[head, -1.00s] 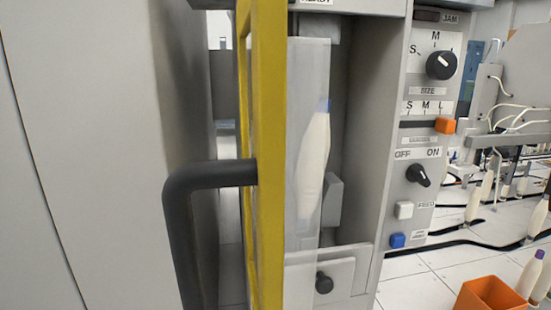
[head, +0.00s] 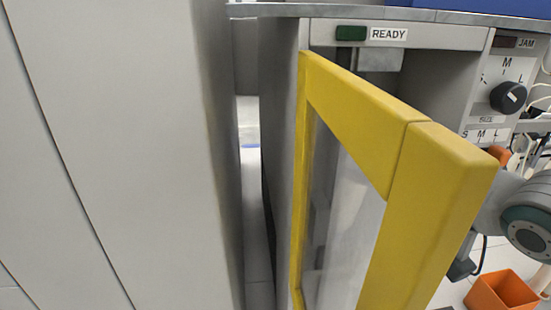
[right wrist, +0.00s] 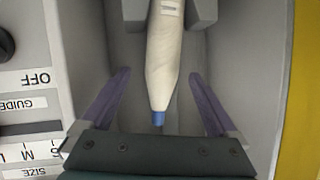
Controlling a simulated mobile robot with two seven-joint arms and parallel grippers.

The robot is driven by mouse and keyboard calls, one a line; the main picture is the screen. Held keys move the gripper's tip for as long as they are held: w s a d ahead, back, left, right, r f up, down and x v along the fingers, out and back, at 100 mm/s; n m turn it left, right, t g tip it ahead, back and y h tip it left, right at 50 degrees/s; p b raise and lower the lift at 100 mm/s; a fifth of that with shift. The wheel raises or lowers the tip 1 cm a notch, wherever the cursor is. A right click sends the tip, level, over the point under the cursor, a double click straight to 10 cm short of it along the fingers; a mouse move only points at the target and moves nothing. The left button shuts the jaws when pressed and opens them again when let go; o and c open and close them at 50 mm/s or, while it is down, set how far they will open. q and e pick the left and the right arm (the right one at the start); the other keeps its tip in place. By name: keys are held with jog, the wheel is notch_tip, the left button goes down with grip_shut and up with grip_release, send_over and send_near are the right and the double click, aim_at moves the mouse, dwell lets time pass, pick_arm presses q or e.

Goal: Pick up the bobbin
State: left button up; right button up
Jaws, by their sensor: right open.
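The bobbin (right wrist: 164,55) shows in the right wrist view, wound in cream thread with a blue tip. It stands inside the machine's grey bay, its far end between two grey blocks (right wrist: 203,12). My right gripper (right wrist: 160,88) is open, its two purple fingers on either side of the bobbin and apart from it. In the head view the yellow-framed door (head: 400,125) stands open and covers most of the bay; only a blurred pale shape shows through its clear pane. My right arm comes in at the right edge, its gripper hidden behind the door. My left gripper is not in view.
A control panel with a black knob (head: 508,97) and labels stands right of the bay. The yellow door edge also runs close along the right of the wrist view (right wrist: 305,90). An orange bin (head: 502,291) is at lower right. A grey cabinet (head: 120,150) fills the left.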

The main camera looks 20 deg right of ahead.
jog(key=b+x, duration=0.1)
jog(key=x, duration=0.3)
jog(key=shift+w+a, duration=0.1)
jog(key=shift+w, duration=0.25)
grip_shut()
dwell(0.4)
jog(key=shift+r, duration=0.1)
